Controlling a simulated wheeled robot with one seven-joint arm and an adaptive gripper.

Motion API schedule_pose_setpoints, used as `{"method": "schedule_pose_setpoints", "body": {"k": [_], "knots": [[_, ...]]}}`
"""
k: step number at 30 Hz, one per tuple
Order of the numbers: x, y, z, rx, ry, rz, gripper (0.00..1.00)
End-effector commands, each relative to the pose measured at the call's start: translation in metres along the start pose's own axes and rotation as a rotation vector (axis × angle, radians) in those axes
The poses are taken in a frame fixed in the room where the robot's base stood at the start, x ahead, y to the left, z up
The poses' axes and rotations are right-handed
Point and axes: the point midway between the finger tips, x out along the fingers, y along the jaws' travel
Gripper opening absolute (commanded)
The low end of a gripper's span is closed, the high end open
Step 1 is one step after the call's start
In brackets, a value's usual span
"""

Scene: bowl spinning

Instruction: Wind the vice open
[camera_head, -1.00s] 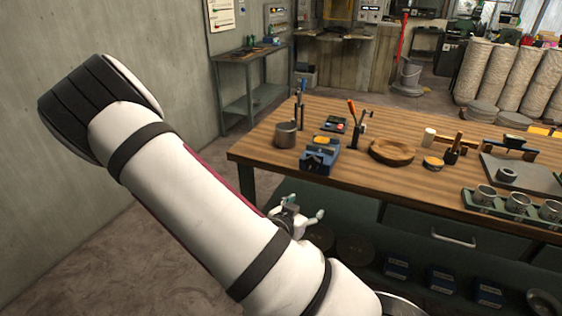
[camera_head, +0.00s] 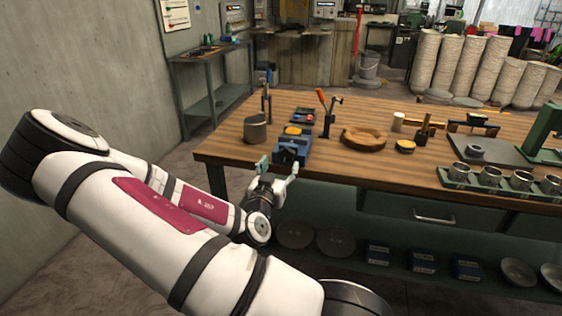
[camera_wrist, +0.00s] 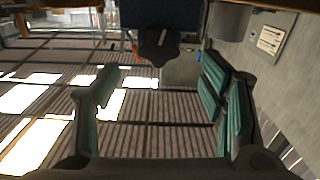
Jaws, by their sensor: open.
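The blue vice (camera_head: 291,149) stands at the front edge of the wooden workbench (camera_head: 350,170), left of the bench's middle. In the wrist view the blue vice body (camera_wrist: 160,13) is cut off at the top edge, and a dark knob-like part (camera_wrist: 158,45) faces my gripper. My gripper (camera_head: 278,167) is just in front of the bench edge by the vice, its fingers spread apart. In the wrist view the green-padded fingers of my gripper (camera_wrist: 163,108) are wide open with nothing between them. The dark part lies beyond the fingertips. I cannot tell whether anything touches.
A grey metal cup (camera_head: 255,129) stands left of the vice, and a clamp with an orange handle (camera_head: 323,100) stands behind right. A wooden bowl (camera_head: 364,138) is further right. The bench's lower shelf holds discs and blue boxes (camera_head: 423,260). A concrete wall (camera_head: 80,80) is at left.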

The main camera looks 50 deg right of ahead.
Motion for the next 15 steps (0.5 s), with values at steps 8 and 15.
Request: {"method": "schedule_pose_setpoints", "body": {"k": [8, 15], "knots": [[0.046, 0.001, -0.001, -0.001, 0.0, 0.002, 0.64], [0.061, 0.001, -0.001, 0.0, 0.0, 0.0, 0.64]]}}
